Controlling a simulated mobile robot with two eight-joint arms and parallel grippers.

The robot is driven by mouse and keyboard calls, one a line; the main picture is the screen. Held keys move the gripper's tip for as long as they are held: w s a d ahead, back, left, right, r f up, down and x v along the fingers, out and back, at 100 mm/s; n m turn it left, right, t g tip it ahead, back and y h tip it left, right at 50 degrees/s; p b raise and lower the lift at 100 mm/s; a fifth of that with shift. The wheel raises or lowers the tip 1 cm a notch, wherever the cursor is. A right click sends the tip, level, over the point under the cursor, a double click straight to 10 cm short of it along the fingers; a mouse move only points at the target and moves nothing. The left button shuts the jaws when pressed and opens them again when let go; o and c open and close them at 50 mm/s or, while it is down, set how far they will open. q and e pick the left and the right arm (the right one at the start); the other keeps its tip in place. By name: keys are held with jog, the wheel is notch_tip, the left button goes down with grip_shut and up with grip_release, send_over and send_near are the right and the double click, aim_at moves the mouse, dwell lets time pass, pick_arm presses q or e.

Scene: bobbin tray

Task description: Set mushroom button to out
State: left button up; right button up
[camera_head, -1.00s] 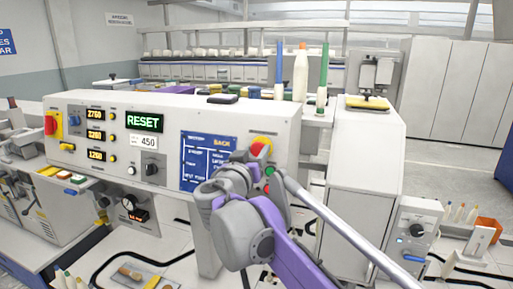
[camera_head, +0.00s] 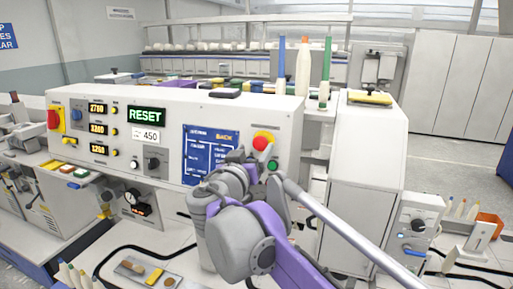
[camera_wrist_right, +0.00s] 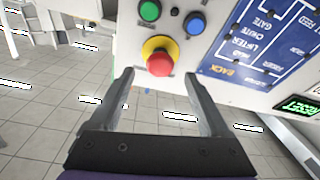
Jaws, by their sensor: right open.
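The mushroom button (camera_head: 260,143) is a red cap on a yellow round base at the right end of the white control panel (camera_head: 220,112). In the right wrist view the red cap (camera_wrist_right: 160,64) lies beyond the fingertips, roughly midway between them. My right gripper (camera_wrist_right: 160,82) is open and empty, with one finger on each side of the button's line and apart from it. In the head view the right gripper (camera_head: 250,165) is just below the button, and its arm hides part of the panel's lower right. My left gripper is not in view.
Near the button are a green button (camera_wrist_right: 149,10), a blue button (camera_wrist_right: 195,23) and a blue printed plate (camera_head: 210,155). A RESET display (camera_head: 147,116) is further left. Another red knob on yellow (camera_head: 54,119) sits at the panel's left end. A white cabinet (camera_head: 362,180) stands right.

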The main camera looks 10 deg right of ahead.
jog(key=v, duration=0.8)
jog(key=s+d+f+n+g+y+p, duration=0.1)
jog(key=s+d+f+g, duration=0.3)
jog(key=f, duration=0.5)
jog(key=s+d+f+g+y+p, duration=0.1)
jog(key=s+d+f+g, duration=0.2)
jog(key=s+d+f, duration=0.4)
jog(key=s+a+f+n+g+y+p, duration=0.1)
jog(key=s+a+f+y, duration=0.1)
jog(key=s+f, duration=0.4)
jog(key=s+a+f+n+g+y+p, duration=0.1)
jog(key=s+f+y, duration=0.4)
jog(key=f, duration=0.8)
jog(key=shift+s+a+f+n+g+p, duration=0.4)
jog(key=shift+s+n+g, duration=0.1)
jog(key=shift+s, duration=0.6)
jog(key=shift+r, duration=0.1)
dwell(0.7)
